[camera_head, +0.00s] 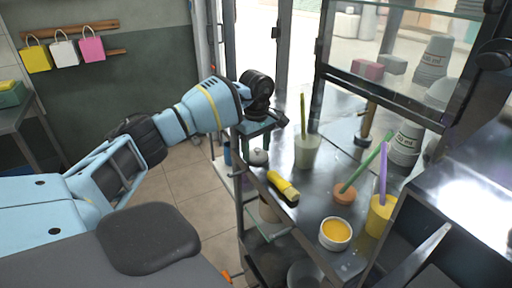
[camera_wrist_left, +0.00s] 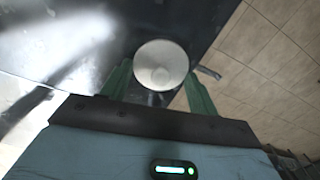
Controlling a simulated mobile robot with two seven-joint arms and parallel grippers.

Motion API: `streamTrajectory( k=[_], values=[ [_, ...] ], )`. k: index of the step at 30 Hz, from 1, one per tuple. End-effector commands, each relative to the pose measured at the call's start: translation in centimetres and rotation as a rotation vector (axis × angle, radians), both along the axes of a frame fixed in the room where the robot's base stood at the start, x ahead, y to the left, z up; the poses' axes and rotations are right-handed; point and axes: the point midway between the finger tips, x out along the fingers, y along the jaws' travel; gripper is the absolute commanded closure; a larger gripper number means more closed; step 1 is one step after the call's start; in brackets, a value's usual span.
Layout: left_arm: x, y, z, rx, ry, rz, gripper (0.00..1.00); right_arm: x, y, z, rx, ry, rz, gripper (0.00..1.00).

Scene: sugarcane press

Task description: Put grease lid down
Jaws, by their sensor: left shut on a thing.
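The grease lid (camera_head: 259,158) is a small round pale lid at the left edge of the metal table. It also shows in the left wrist view as a white disc (camera_wrist_left: 160,62) with a raised middle. My left gripper (camera_head: 257,146) points down over it, with its green fingers on either side, shut on the lid. I cannot tell whether the lid touches the tabletop. A white tub with yellow grease (camera_head: 335,231) stands open near the table's front. My right gripper is not in view.
The metal table (camera_head: 310,195) also holds a yellow tube-like item (camera_head: 283,187), a pale cup with a green stick (camera_head: 306,150), a yellow cup with a purple stick (camera_head: 380,216) and stacked cups (camera_head: 405,145). A glass-panelled frame stands behind. Tiled floor lies left of the table edge.

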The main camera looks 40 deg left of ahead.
Motion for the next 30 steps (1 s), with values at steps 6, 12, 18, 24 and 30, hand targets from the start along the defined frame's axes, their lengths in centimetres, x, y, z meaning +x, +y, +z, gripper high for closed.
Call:
streamTrajectory(
  k=[6, 12, 18, 24, 30],
  values=[
    [0.0, 0.0, -0.4, 0.0, 0.002, 0.0, 0.39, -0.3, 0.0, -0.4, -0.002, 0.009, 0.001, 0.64],
    [0.0, 0.0, -0.3, 0.0, 0.001, 0.0, 0.18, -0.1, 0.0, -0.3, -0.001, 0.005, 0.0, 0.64],
    [0.0, 0.0, -0.3, 0.0, 0.001, 0.001, 0.18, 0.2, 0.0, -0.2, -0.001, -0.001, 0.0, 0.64],
    [0.0, 0.0, 0.9, 0.0, -0.002, 0.0, 0.18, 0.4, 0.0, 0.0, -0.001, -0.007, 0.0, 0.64],
    [0.1, 0.0, 4.5, -0.001, -0.003, 0.001, 0.18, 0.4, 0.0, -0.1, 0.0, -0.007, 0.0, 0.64]
  ],
)
